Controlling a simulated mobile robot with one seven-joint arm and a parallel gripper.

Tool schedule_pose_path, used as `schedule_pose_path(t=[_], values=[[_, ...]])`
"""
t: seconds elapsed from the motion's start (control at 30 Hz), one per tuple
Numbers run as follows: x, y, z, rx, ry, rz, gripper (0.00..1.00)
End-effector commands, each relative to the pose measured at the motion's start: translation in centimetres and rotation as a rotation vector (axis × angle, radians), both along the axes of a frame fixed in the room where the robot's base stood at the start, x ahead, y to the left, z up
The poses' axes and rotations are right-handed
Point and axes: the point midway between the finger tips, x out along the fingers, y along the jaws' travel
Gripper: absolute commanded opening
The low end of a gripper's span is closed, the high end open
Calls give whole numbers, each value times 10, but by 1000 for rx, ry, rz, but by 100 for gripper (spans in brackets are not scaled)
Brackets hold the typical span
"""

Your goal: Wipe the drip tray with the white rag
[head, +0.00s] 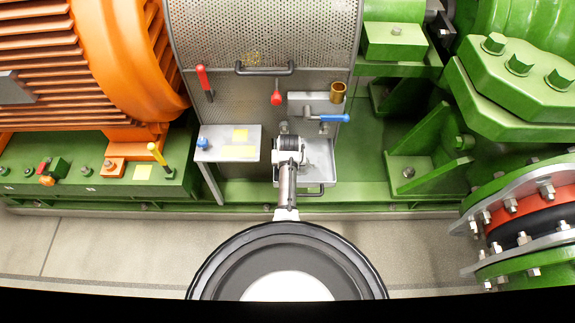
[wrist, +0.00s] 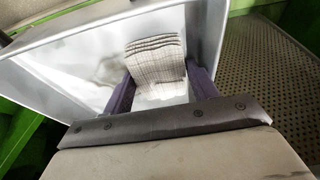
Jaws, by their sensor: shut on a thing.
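The drip tray (head: 320,160) is a pale grey metal tray in front of the perforated guard in the head view, partly hidden by my arm. In the wrist view the tray (wrist: 62,62) fills the upper middle, with raised walls and a dark grey smear (wrist: 107,70) on its white floor, left of the rag. The white rag (wrist: 155,58) is a folded, grid-patterned cloth. My gripper (wrist: 161,82) is shut on it, with a dark purple finger on each side. The rag is inside the tray's outline; I cannot tell whether it touches the floor. The head view hides the rag.
A blue-handled valve (head: 333,118) and a brass cup (head: 338,93) on a bracket sit just above the tray. A small grey stand (head: 212,152) with yellow labels is close on the left. Red levers (head: 203,80) project from the perforated guard (head: 215,35). Green steelwork stands right.

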Motion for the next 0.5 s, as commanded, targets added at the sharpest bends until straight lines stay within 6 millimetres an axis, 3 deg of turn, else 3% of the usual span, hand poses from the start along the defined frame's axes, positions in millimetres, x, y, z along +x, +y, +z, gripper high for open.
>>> schedule_pose_path(t=[0.23, 0.5], values=[[-2, -27, 0, -2, 5, -11, 40], [-1, -38, 1, -2, 2, -9, 40]])
